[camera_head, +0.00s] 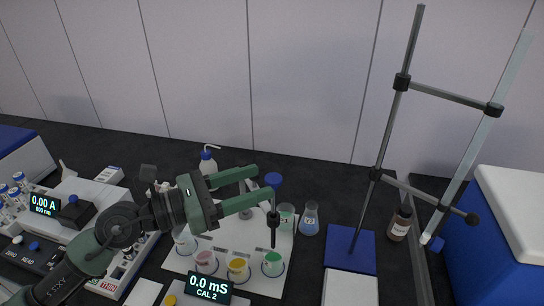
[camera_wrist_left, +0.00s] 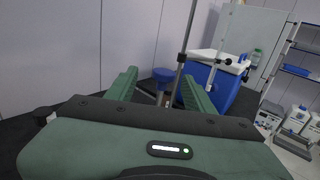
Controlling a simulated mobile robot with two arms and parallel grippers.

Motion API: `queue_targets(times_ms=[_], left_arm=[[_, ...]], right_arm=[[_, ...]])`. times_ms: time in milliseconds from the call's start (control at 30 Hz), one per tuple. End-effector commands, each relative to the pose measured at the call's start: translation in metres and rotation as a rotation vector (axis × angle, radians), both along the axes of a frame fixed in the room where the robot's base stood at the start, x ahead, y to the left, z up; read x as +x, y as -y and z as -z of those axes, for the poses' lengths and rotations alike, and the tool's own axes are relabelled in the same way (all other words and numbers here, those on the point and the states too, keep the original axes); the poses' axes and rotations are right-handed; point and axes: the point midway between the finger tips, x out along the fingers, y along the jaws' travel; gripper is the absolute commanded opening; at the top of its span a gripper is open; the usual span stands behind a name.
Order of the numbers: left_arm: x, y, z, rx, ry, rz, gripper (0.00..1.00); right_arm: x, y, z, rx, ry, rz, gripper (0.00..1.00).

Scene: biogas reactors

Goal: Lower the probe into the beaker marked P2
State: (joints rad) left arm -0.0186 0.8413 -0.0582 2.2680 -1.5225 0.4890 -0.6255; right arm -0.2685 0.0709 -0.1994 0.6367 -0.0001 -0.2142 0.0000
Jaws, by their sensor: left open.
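The probe, a dark upright rod (camera_head: 274,232) under a blue cap (camera_head: 273,180), shows just beyond my left fingertips in the head view. The blue cap (camera_wrist_left: 165,75) also shows between the fingers in the left wrist view. My left gripper (camera_head: 262,184) is open, its green fingers on either side of the cap's height; contact cannot be told. The probe's lower end appears just above a beaker with green liquid (camera_head: 273,264). Beakers with yellow (camera_head: 238,269) and pink liquid (camera_head: 205,262) and a pale one (camera_head: 186,244) stand left of it. I cannot read a P2 mark. My right gripper is out of view.
A meter (camera_head: 209,287) reading 0.0 mS CAL 2 stands in front of the beakers. A labelled beaker (camera_head: 287,217) and a blue flask (camera_head: 310,220) stand behind right. A tall stand on a blue base (camera_head: 350,249), a brown bottle (camera_head: 400,223) and a blue-white box (camera_head: 500,245) are further right.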

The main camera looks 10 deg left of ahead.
Motion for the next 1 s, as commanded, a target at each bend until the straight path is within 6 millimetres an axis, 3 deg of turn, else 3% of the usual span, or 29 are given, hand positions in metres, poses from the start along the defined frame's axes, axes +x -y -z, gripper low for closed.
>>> queue_targets(times_ms=[100,267,400,633,867,1000], left_arm=[[0.007,0.009,-0.006,-0.007,0.004,-0.001,0.53],[0.025,0.03,-0.008,-0.008,0.003,-0.001,0.53],[0.038,0.046,-0.005,-0.005,0.002,0.0,0.53],[0.048,0.059,-0.001,0.0,0.001,0.001,0.53],[0.048,0.059,0.0,0.001,0.001,0.001,0.53],[0.048,0.059,0.0,0.001,0.001,0.001,0.2]], right_arm=[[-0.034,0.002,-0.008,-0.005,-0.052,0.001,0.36],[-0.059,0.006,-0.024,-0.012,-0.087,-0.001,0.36],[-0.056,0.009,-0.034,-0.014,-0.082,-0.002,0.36],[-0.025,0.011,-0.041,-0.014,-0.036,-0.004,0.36],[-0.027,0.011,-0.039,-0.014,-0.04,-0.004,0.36],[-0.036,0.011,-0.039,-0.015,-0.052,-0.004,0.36]])
